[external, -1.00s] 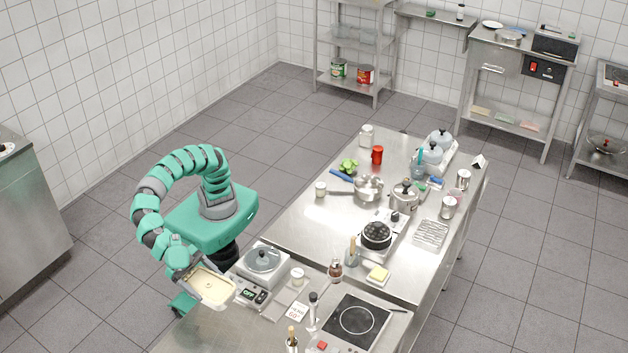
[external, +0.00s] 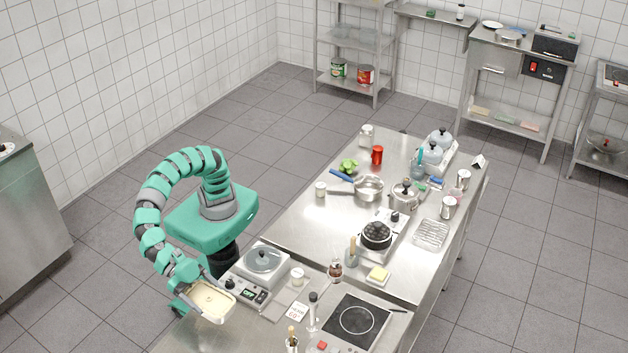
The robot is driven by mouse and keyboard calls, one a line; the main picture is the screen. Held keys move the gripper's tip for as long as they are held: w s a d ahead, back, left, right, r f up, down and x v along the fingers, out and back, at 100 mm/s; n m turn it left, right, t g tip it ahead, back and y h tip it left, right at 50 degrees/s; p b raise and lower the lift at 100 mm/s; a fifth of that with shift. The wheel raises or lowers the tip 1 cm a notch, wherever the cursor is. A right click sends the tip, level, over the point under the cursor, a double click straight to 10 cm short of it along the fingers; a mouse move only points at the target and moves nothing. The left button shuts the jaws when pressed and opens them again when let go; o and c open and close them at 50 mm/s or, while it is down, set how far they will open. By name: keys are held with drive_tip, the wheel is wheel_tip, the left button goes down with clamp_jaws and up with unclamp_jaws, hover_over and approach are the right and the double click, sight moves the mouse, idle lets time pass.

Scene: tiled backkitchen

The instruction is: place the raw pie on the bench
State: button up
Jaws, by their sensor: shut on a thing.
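The raw pie (external: 211,302) is a pale, cream-coloured filling in a rectangular light dish, at the lower left of the external view. My gripper (external: 193,290) is shut on the dish's left edge. The dish is over or at the left edge of the steel bench (external: 190,335); I cannot tell whether its underside touches the bench top. The fingertips are small and partly hidden by the wrist.
A bottle (external: 292,340), a small sign (external: 297,312) and a black hob (external: 356,320) are further right. Bare bench top lies in front of the pie.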

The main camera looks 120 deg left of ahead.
drive_tip(key=shift+f+b, duration=0.75)
drive_tip(key=shift+f, duration=3.75)
drive_tip(key=shift+f, duration=0.1)
drive_tip(key=o, duration=1.4)
drive_tip(key=shift+s+r, duration=0.25)
drive_tip(key=shift+s, duration=0.05)
drive_tip(key=p+v, duration=0.1)
drive_tip(key=v, duration=1)
drive_tip(key=shift+s, duration=0.15)
